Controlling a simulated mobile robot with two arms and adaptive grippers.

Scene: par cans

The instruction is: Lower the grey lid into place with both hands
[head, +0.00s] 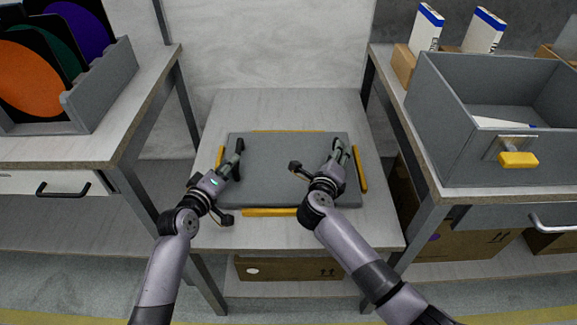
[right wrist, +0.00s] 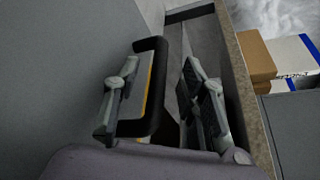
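The grey lid (head: 275,175) is a flat panel over the low middle table, with yellow strips around its edges. It looks level; I cannot tell whether it touches the tabletop. My left gripper (head: 233,163) is at the black handle (head: 240,144) on the lid's left side; its finger gap is too small to judge. My right gripper (head: 338,153) is at the right handle, which shows as a black bar (right wrist: 155,85) in the right wrist view. There its fingers stand apart on either side of the bar, with a gap on the right.
An open grey crate (head: 440,130) with a yellow-handled latch (head: 518,160) stands on the right bench, with white-and-blue boxes (head: 427,28) behind. A grey rack (head: 100,85) of coloured discs is on the left bench. The table (head: 290,103) is bare behind the lid.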

